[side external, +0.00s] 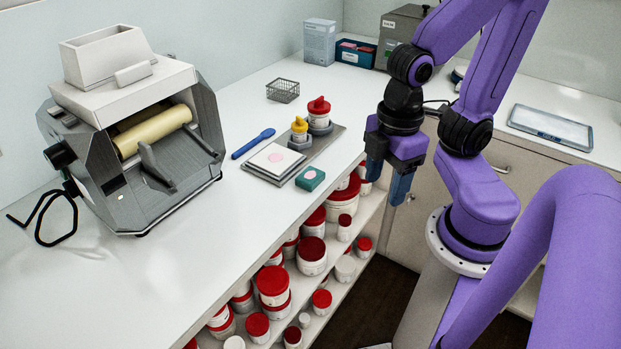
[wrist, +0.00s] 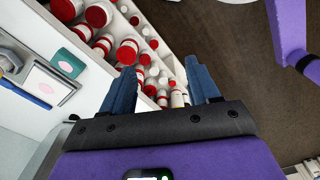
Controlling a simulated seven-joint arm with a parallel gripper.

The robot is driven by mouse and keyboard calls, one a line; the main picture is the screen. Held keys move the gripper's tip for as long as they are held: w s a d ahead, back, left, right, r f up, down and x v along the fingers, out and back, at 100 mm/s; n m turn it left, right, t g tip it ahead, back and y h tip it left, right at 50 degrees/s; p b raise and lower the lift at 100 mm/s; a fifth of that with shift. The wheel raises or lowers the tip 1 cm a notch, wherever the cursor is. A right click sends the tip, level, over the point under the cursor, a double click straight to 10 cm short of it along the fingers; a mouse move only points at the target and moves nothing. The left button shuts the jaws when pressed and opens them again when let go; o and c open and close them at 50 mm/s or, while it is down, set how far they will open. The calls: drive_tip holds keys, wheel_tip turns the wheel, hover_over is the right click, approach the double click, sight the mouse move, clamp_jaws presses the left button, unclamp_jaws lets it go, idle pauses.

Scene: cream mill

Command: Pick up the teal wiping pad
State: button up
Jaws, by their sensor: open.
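The teal wiping pad (side external: 310,178) lies on the white counter at its front edge, with a pale pink round mark on top. It sits beside the grey tray, at the near right of a white square tile. In the wrist view the teal pad (wrist: 65,63) shows at the left, away from the fingers. My gripper (side external: 386,186) is open and empty, to the right of the pad and out past the counter edge, fingers pointing down. In the wrist view the gripper (wrist: 164,80) has its fingers apart over the shelf of jars, with nothing between them.
The grey tray (side external: 253,167) holds the white tile (side external: 273,158) and red- and yellow-topped jars (side external: 319,112). A blue spatula (side external: 253,143) lies left of it. A wire basket (side external: 283,91) stands behind. The roller mill (side external: 140,130) fills the left. Shelves below hold several red-lidded jars (side external: 311,255).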

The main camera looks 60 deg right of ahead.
wheel_tip(320, 180, up, 4)
drive_tip(key=n, duration=0.5)
hover_over(310, 175)
wheel_tip(310, 175, down, 17)
drive_tip(key=shift+f, duration=0.2)
idle(0.5)
drive_tip(key=c, duration=0.7)
